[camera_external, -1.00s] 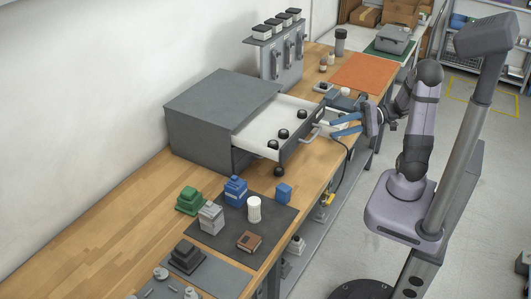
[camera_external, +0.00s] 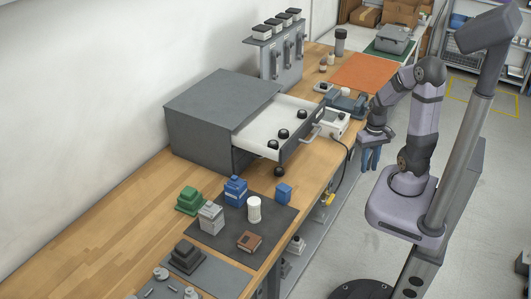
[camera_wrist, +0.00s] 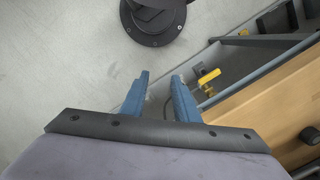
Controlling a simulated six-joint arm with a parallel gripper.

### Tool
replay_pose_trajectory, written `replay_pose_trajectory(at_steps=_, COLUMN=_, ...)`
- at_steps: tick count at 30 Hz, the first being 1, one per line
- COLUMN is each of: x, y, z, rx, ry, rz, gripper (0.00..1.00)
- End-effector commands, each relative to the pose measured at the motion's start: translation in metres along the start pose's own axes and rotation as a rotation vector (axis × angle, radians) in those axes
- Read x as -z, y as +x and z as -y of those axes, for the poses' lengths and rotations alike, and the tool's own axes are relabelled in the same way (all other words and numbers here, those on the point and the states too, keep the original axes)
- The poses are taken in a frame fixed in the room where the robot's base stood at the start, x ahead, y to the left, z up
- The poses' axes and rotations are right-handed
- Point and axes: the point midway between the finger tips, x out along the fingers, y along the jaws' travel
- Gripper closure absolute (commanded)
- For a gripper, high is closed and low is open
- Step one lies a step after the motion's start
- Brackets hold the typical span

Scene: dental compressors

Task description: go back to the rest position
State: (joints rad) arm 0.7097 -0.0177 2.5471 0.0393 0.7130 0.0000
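My gripper (camera_external: 371,158) hangs beside the bench's front edge, to the right of the open drawer, with its blue fingers pointing down. In the wrist view my gripper (camera_wrist: 160,85) shows two blue fingers spread apart with nothing between them, over the grey floor. The gripper is open and empty. My arm is bent above its base, clear of the drawer and the bench objects.
The drawer (camera_external: 257,134) of the grey cabinet (camera_external: 210,105) stands open with several black-topped items in it. A yellow valve handle (camera_wrist: 208,78) is near the bench edge. A dark mat (camera_external: 225,235) holds several small objects. An orange mat (camera_external: 365,72) lies farther back.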

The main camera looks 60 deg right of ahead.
Motion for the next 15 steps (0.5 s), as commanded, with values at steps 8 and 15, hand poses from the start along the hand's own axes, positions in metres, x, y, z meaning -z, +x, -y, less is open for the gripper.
replay_pose_trajectory(at_steps=8, x=-0.016, y=-0.035, z=0.078, rx=-0.054, ry=-0.441, rz=-0.064, gripper=0.72)
replay_pose_trajectory(at_steps=15, x=-0.039, y=-0.048, z=0.124, rx=-0.057, ry=-0.67, rz=-0.091, gripper=0.72)
